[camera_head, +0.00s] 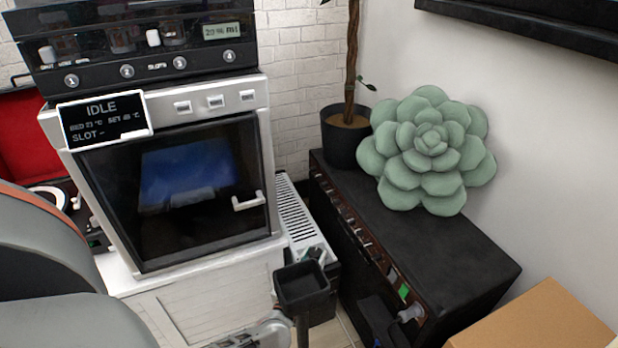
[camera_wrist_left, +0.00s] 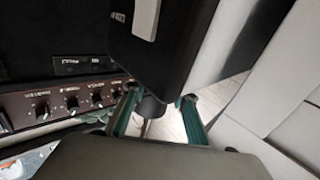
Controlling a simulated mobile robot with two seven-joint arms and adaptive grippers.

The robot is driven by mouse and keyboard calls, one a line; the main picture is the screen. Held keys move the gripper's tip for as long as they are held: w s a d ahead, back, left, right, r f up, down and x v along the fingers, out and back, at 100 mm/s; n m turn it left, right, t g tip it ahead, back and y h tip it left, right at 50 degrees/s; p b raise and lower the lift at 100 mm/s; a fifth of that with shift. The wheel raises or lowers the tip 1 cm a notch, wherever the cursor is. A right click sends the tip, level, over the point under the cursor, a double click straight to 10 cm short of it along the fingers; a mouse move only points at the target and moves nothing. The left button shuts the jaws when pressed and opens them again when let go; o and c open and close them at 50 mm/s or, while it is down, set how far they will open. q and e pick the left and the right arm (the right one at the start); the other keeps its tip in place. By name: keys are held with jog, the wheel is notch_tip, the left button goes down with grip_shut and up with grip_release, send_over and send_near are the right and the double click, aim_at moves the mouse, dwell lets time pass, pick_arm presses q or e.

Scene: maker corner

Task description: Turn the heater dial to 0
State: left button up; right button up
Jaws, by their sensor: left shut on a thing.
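The heater (camera_head: 297,222) is the pale unit with a slotted top, in the gap between the oven's cabinet and the black amplifier in the head view. A small dark dial (camera_head: 315,254) shows at its near end, mostly behind my gripper. The dial's marks and pointer are hidden. My right gripper is in neither view.
The black amplifier (camera_head: 440,250) is close on the right, with several knobs (camera_wrist_left: 72,103). It bears a plant pot (camera_head: 345,147) and a green succulent cushion (camera_head: 428,150). A cardboard box (camera_head: 540,318) is at lower right.

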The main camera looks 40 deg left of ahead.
pick_arm(q)
jog(key=shift+d+n+y, duration=0.15)
jog(key=shift+n+y, duration=0.35)
jog(key=shift+y, duration=0.1)
jog(key=shift+g+y, duration=0.3)
jog(key=shift+g, duration=0.1)
jog(key=o, duration=1.1)
jog(key=shift+v, duration=3.7)
